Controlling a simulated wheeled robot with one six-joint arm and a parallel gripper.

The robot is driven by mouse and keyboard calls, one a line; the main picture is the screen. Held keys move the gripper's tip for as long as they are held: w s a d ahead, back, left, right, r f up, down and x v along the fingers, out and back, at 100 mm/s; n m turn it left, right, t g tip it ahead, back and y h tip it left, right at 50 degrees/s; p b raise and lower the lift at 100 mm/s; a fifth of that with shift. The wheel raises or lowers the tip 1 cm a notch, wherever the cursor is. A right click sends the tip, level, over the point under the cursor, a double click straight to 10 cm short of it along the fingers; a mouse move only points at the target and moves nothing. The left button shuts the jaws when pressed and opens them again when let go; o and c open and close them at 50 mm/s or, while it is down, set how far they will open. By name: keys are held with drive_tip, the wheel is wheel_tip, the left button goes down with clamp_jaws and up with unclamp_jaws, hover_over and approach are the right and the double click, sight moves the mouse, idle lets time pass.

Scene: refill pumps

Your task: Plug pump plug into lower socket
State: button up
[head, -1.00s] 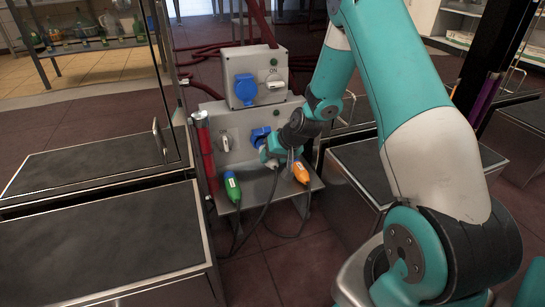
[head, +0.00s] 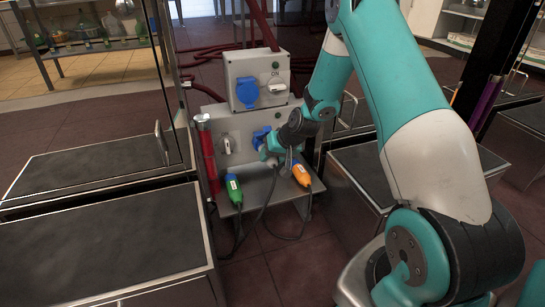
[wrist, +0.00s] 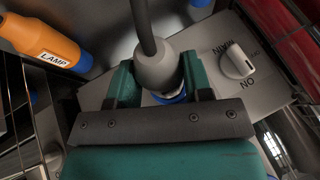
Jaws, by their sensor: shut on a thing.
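The lower socket (head: 260,136) is blue, on the front of the lower grey box. My gripper (head: 270,154) is right in front of it and partly hides it. In the wrist view my teal fingers (wrist: 158,82) are shut on a grey plug (wrist: 155,66) with a dark cable rising from its back. A blue and white rim (wrist: 170,98) shows at the plug's front end, close against the grey panel. Whether the plug is fully seated is hidden by the gripper. The lower switch (head: 227,143) also shows in the wrist view (wrist: 237,60).
An upper box (head: 258,80) carries a blue-covered socket and an ON switch. A green plug (head: 234,188) and an orange plug labelled LAMP (head: 301,175) rest on the shelf below. A red cylinder (head: 206,155) stands left of the lower box. Dark-topped benches flank both sides.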

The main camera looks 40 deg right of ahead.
drive_tip(key=shift+w+d, duration=0.2)
drive_tip(key=shift+w, duration=0.5)
drive_tip(key=o, duration=1.4)
drive_tip(key=shift+c, duration=0.2)
